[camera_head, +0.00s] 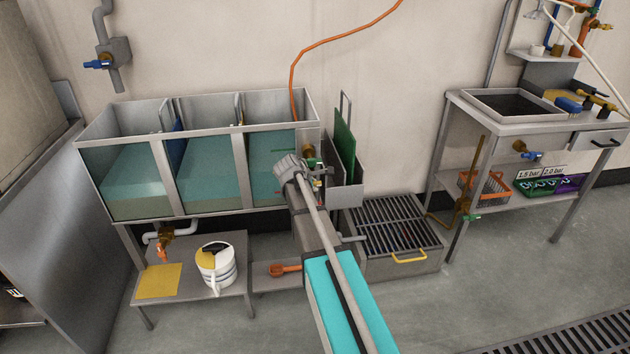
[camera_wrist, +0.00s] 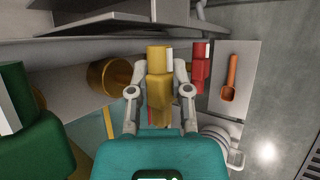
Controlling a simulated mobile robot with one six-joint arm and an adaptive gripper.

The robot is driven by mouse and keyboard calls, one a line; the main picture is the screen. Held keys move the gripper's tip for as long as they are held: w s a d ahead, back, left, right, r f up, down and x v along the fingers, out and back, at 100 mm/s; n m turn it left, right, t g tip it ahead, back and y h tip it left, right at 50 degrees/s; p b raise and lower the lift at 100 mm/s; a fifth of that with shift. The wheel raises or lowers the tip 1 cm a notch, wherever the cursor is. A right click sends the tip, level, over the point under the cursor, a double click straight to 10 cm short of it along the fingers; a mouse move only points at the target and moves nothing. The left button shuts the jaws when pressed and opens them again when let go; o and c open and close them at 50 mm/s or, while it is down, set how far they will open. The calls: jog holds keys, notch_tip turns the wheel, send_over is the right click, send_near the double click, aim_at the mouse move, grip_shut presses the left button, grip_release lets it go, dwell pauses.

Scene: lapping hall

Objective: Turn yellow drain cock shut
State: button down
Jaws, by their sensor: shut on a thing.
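The yellow drain cock (camera_wrist: 159,88) stands between the two fingers of my gripper (camera_wrist: 159,76) in the wrist view. The fingers press on its sides, so my gripper is shut on it. A brass pipe fitting (camera_wrist: 109,77) lies just left of the cock, and a red handle (camera_wrist: 201,62) is close to its right. In the head view my gripper (camera_head: 318,182) is at the right end of the three-part tank (camera_head: 244,128). My arm and wrist largely hide the cock there, so its turn angle cannot be told from that view.
A green block (camera_wrist: 30,140) is close on the left in the wrist view. An orange scoop (camera_wrist: 231,80) lies on a low shelf to the right. A slatted grate (camera_head: 390,225) stands right of my arm.

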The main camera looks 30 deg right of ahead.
jog(key=shift+s+f, duration=0.1)
jog(key=shift+s, duration=0.2)
jog(key=c, duration=0.7)
grip_release()
jog(key=shift+o, duration=0.8)
jog(key=shift+w, duration=0.15)
jog(key=shift+w, duration=0.1)
